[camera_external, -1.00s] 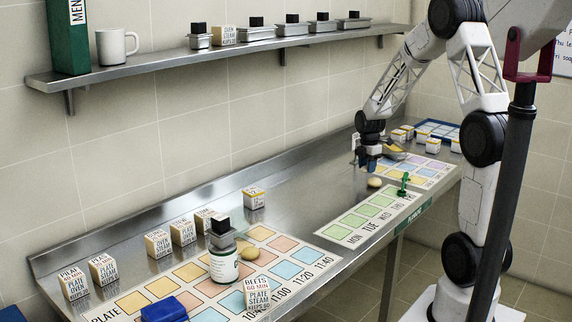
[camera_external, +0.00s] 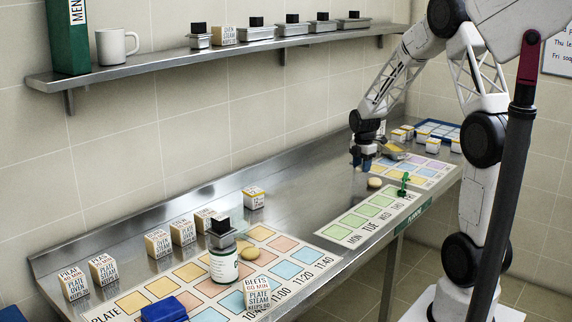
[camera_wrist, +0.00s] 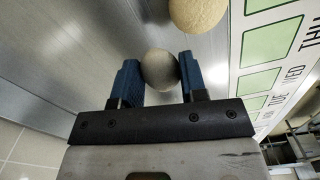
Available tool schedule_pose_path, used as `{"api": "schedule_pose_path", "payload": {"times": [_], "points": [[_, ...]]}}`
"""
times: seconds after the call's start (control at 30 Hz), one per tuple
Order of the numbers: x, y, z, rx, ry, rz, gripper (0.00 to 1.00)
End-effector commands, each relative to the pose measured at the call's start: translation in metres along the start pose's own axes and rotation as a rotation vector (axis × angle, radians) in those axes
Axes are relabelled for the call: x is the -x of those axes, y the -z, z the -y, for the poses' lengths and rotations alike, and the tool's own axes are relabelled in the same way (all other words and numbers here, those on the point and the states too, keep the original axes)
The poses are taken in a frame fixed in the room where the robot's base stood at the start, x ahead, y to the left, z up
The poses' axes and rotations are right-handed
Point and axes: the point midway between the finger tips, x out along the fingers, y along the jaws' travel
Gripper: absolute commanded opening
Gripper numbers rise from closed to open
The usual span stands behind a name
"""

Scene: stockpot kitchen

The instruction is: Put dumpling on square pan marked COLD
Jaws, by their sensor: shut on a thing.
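My gripper (camera_external: 361,163) is at the back of the steel counter, left of the coloured mat. In the wrist view its blue fingers (camera_wrist: 160,68) are shut on a small, pale grey round thing, which looks like the dumpling (camera_wrist: 159,64). In the external view the fingers hide most of it. A second round, tan piece (camera_external: 375,182) sits apart from the gripper, and it also shows at the top of the wrist view (camera_wrist: 198,12). I cannot read a COLD mark on any pan.
A green weekday strip (camera_external: 367,217) with a green peg figure (camera_external: 403,185) lies right of the gripper. A shallow metal pan (camera_external: 396,152) and small labelled boxes stand behind. Lidded metal pans (camera_external: 292,28) line the shelf.

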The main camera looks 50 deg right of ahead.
Motion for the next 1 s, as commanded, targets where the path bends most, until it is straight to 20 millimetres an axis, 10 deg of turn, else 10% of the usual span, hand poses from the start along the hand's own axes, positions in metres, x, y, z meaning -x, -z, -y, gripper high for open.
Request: {"api": "schedule_pose_path", "payload": {"times": [1.0], "points": [[0.058, 0.221, 0.003, 0.449, 0.000, 0.000, 0.17]]}}
